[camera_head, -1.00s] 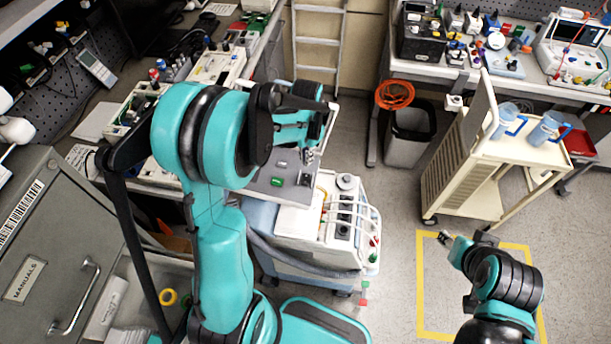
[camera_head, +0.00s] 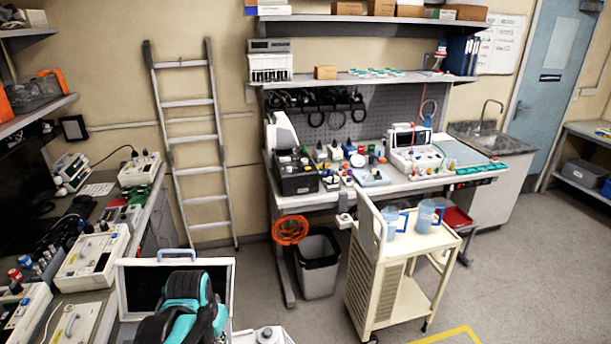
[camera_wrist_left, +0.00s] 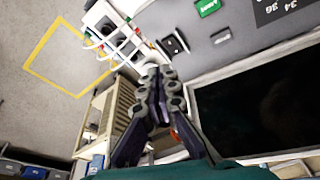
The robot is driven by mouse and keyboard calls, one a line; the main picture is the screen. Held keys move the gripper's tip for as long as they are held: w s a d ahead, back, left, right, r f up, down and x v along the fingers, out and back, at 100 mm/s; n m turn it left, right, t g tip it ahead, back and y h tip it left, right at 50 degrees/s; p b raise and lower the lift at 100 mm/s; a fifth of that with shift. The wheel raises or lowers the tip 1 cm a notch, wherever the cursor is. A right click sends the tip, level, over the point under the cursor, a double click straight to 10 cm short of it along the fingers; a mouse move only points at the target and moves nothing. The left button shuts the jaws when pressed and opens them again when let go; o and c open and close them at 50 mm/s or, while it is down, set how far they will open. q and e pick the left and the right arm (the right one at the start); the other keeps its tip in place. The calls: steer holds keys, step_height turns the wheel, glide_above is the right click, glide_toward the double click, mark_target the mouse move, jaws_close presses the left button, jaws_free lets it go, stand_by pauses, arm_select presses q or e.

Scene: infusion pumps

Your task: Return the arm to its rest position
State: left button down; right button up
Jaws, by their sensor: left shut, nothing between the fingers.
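My left arm and gripper (camera_head: 190,312) show as teal and black parts at the bottom of the head view, in front of a black screen in a pale frame (camera_head: 228,290). In the left wrist view the left gripper (camera_wrist_left: 158,76) has its fingers together, with nothing held. There the dark screen (camera_wrist_left: 262,108) lies to the right of the fingers and a grey panel with a green label (camera_wrist_left: 207,8) lies beyond them. Whether the fingers touch the panel cannot be told. My right gripper is out of view.
A cream cart (camera_head: 362,290) with two blue-handled jugs (camera_head: 424,217) stands at the right. Pump devices (camera_head: 92,258) crowd the left bench.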

arm_select(q)
steer(key=s+d+f+n+t+b, duration=0.1)
steer(key=s+t+b, duration=0.1)
steer(key=s, duration=0.3)
steer(key=s+d+f+n+t+b, duration=0.1)
steer(key=s+d+f+t+b, duration=0.1)
steer(key=s+b, duration=0.2)
steer(key=shift+s+d+f, duration=0.25)
steer(key=shift+s, duration=0.15)
